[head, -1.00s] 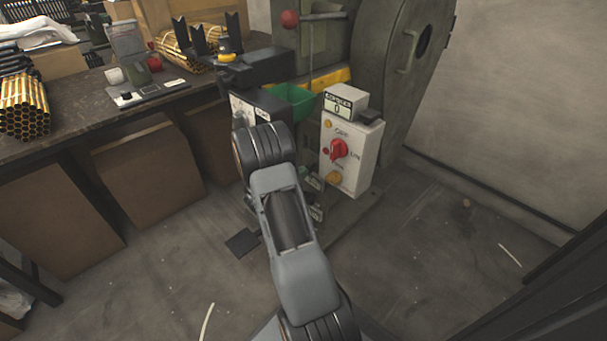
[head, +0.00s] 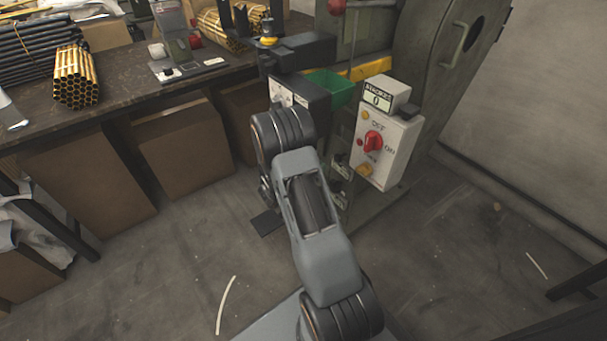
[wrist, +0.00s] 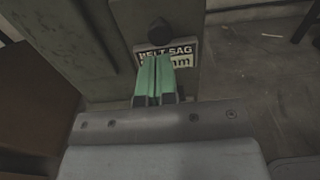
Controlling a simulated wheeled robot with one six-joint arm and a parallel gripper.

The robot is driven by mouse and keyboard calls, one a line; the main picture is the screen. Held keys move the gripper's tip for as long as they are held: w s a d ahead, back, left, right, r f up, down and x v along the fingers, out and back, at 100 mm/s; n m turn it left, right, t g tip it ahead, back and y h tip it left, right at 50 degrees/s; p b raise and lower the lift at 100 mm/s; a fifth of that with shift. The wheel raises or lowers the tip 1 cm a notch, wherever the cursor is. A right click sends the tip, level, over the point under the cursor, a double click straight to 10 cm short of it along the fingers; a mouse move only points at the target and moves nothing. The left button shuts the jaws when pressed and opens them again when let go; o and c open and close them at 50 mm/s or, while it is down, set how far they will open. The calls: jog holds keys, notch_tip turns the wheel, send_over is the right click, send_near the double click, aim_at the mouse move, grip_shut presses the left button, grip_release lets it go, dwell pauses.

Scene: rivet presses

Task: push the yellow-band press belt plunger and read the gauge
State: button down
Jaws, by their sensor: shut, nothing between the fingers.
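In the wrist view, my gripper (wrist: 157,62) has its two green fingers together and empty. Its tips overlap the lower part of a sign (wrist: 182,49) reading "BELT SAG" and partly hide its second line, which ends in "mm". A dark round knob (wrist: 159,31), perhaps the plunger, sits just above the sign on a grey-green panel. I cannot tell whether the fingertips touch the panel. No gauge reading is legible. In the head view, the press (head: 425,45) has a yellow band (head: 366,69); my arm hides the gripper there.
A white control box (head: 388,150) with a red switch and a counter (head: 378,97) showing 0 stands right of my arm. A green bin (head: 330,90) is behind. A workbench (head: 120,107) with brass tube bundles (head: 75,80) is left.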

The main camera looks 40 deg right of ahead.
jog(key=a+p, duration=0.1)
jog(key=a, duration=0.6)
jog(key=shift+p, duration=0.3)
